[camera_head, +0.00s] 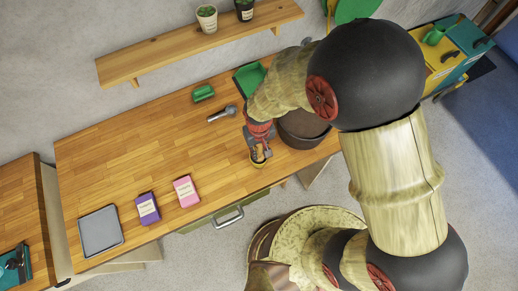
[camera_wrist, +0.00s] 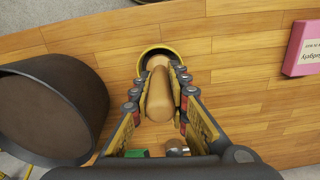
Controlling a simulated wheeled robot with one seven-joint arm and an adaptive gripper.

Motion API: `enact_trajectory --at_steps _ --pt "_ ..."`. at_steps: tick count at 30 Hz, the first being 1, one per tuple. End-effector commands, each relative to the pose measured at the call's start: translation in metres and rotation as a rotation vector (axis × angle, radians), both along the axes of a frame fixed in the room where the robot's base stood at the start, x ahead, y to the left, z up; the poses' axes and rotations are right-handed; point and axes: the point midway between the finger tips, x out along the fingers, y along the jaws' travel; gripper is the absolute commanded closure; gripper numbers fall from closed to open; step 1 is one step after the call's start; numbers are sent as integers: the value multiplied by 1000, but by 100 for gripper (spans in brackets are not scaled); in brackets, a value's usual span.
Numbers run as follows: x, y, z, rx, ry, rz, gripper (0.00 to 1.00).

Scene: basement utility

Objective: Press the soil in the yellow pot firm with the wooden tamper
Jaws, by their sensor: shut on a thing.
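My gripper (camera_head: 258,143) is shut on the wooden tamper (camera_wrist: 160,98); its two fingers stand on either side of the handle in the wrist view (camera_wrist: 161,82). The yellow pot (camera_head: 254,161) stands on the wooden workbench near its front edge, under my gripper. In the wrist view the pot's yellow rim (camera_wrist: 140,62) curves around the far end of the tamper, which lines up with the pot's mouth. The soil is hidden behind the tamper and fingers. I cannot tell whether the tamper touches it.
A large dark brown bucket (camera_head: 303,131) stands close beside the pot, also in the wrist view (camera_wrist: 48,100). A pink packet (camera_head: 186,191), a purple packet (camera_head: 147,208) and a grey tray (camera_head: 101,231) lie left. A metal tool (camera_head: 222,114) and green items lie behind. The bench's middle is clear.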

Motion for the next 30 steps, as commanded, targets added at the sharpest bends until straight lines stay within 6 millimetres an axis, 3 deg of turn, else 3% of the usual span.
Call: enact_trajectory --at_steps 30 --pt "0 0 -8 0 -1 0 100"
